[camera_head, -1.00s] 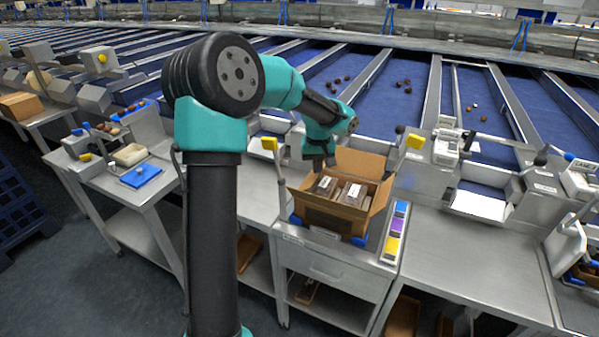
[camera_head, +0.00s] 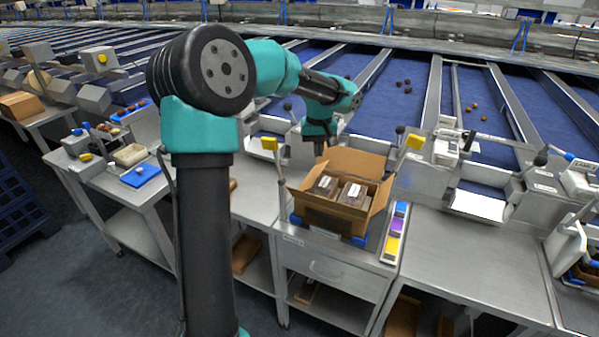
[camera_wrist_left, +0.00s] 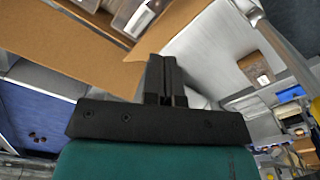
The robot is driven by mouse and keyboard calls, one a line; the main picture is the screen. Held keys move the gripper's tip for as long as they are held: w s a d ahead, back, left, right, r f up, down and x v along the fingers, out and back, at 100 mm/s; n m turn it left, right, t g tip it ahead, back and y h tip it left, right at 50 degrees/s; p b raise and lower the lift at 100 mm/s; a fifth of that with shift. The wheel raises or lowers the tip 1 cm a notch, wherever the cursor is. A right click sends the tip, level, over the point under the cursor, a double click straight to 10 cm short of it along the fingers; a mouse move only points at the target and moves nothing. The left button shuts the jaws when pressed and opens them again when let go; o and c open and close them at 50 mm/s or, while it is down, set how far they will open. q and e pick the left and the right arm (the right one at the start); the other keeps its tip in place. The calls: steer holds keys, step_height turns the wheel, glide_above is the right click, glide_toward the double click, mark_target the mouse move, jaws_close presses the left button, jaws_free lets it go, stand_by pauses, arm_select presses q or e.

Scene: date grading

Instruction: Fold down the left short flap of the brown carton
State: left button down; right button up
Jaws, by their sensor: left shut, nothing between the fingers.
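The brown carton (camera_head: 330,222) stands open on the metal stand, with dark packs with white labels (camera_head: 352,193) inside. Its back flap (camera_head: 357,163) stands up and its right flap (camera_head: 381,197) leans outward. The left short flap (camera_head: 304,187) shows as a thin brown edge at the left; its exact angle is hard to tell. My left gripper (camera_head: 319,152) is above the carton's back left corner, pointing down, shut and empty. In the left wrist view its closed fingers (camera_wrist_left: 166,78) appear beside a brown cardboard panel (camera_wrist_left: 70,52). My right gripper is out of view.
The metal table (camera_head: 460,260) farther right has free room. Blue conveyor lanes (camera_head: 400,100) run behind.

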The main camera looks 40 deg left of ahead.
arm_select(q)
steer(key=shift+r, duration=2.45)
steer(key=c, duration=1.8)
jaws_free()
